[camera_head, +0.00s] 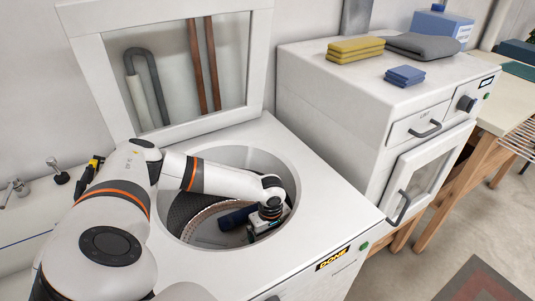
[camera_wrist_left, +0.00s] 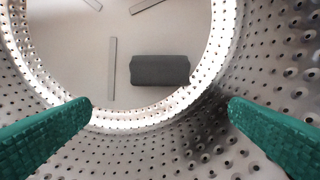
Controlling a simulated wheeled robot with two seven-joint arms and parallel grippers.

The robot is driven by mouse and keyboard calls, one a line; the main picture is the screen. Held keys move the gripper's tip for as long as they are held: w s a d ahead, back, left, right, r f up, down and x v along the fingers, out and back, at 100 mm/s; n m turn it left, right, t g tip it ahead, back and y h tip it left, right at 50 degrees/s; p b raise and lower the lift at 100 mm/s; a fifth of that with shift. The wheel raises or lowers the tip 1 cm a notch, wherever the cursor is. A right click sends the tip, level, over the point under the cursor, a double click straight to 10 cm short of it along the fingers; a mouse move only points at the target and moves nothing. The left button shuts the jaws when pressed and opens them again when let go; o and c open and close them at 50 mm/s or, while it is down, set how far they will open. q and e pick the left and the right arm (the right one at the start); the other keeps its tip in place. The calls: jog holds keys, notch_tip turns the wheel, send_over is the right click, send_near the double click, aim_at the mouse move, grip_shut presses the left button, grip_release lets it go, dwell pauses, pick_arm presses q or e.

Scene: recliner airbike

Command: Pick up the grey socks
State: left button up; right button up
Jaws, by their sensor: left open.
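The grey socks (camera_wrist_left: 160,70) are a dark grey rolled bundle lying on the drum's pale bottom in the left wrist view. My left gripper (camera_wrist_left: 158,112) is open, its green finger pads wide apart on either side of the picture. The socks lie beyond the fingertips, between them in the picture, and nothing is held. In the head view my left arm reaches through the round opening of the top-loading washer (camera_head: 345,215), and its gripper is inside the drum (camera_head: 205,222). I cannot identify the socks for sure in the head view. My right gripper is not in view.
The perforated drum wall (camera_wrist_left: 255,70) closely surrounds my left gripper. The washer's windowed lid (camera_head: 85,65) stands open behind the opening. On the dryer (camera_head: 310,75) at the right lie yellow cloths (camera_head: 355,49), blue cloths (camera_head: 405,76) and a folded grey cloth (camera_head: 422,46).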

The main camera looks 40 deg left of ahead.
pick_arm(q)
notch_tip(320, 180, down, 6)
jog(key=shift+r+b, duration=0.1)
jog(key=shift+b, duration=0.2)
notch_tip(320, 180, down, 6)
jog(key=shift+f+b, duration=0.2)
jog(key=shift+b, duration=0.35)
jog(key=c, duration=0.9)
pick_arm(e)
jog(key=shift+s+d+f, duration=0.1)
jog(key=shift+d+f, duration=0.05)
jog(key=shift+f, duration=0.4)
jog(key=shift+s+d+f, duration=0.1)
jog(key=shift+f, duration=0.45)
pick_arm(q)
jog(key=shift+r, duration=0.1)
